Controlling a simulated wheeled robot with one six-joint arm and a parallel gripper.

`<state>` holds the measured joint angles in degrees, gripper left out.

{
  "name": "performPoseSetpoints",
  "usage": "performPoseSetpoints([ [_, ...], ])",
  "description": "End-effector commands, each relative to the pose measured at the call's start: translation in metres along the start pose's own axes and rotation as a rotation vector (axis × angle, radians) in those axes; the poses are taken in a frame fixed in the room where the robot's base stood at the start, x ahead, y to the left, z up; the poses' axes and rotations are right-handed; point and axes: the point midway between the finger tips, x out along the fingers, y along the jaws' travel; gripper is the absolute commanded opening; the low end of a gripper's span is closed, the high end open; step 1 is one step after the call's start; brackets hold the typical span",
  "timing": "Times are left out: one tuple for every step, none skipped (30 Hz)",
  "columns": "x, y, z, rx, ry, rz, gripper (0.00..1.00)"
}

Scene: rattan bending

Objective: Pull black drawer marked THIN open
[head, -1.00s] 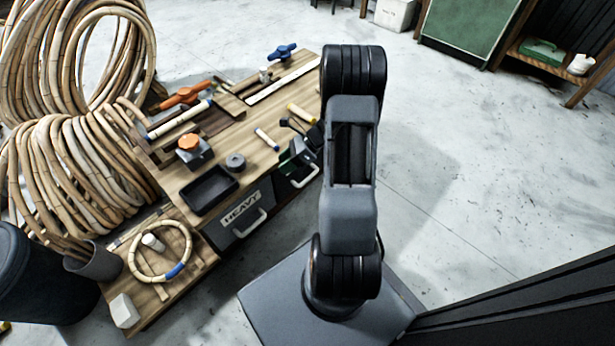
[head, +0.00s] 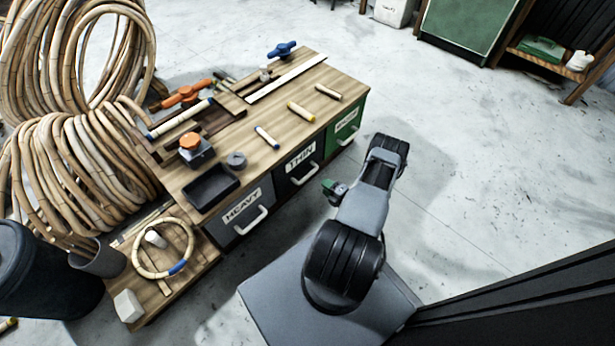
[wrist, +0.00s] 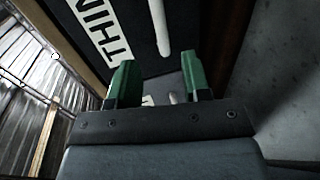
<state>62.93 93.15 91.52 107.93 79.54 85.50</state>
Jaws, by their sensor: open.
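The black drawer marked THIN (head: 292,181) is in the middle of the workbench front and looks flush with its neighbours. Its pale bar handle (head: 304,176) is on the front. In the wrist view, the black drawer front (wrist: 135,15) with the THIN label fills the top, and the handle (wrist: 159,27) runs down the upper middle. My gripper (head: 331,187) is off the bench front, just right of this drawer. In the wrist view, my gripper (wrist: 160,78) has two green fingers spread apart and empty, with the handle beyond their tips, in line with the gap.
The grey HEAVY drawer (head: 229,228) is to the left and a green drawer (head: 347,131) to the right. The bench top (head: 225,135) holds a black tray (head: 210,187), clamps and short rods. Rattan coils (head: 85,165) stand left. The floor to the right is clear.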

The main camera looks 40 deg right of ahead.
Motion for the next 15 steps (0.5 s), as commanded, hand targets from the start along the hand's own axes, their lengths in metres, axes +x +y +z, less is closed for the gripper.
performPoseSetpoints([
  [0.011, -0.002, -0.001, -0.004, 0.006, 0.000, 0.44],
  [0.018, -0.003, -0.001, -0.005, 0.007, 0.000, 0.44],
  [0.026, -0.002, -0.001, -0.005, 0.006, 0.000, 0.44],
  [0.032, -0.002, -0.001, -0.005, 0.008, 0.001, 0.44],
  [0.038, -0.003, -0.001, -0.006, 0.006, 0.000, 0.44],
  [0.045, -0.003, -0.001, -0.006, 0.007, 0.000, 0.44],
  [0.051, -0.003, -0.001, -0.006, 0.006, 0.000, 0.44],
  [0.057, -0.002, -0.001, -0.005, 0.007, 0.000, 0.44],
  [0.064, -0.002, -0.001, -0.006, 0.006, 0.001, 0.44],
  [0.069, -0.002, -0.001, -0.007, 0.006, 0.001, 0.44],
  [0.073, -0.002, -0.001, -0.006, 0.005, 0.000, 0.44],
  [0.079, -0.002, -0.001, -0.005, 0.006, 0.001, 0.44],
  [0.083, -0.002, -0.001, -0.005, 0.005, 0.001, 0.44],
  [0.087, -0.001, -0.001, -0.005, 0.005, 0.001, 0.44],
  [0.092, -0.002, -0.001, -0.006, 0.005, 0.000, 0.44],
])
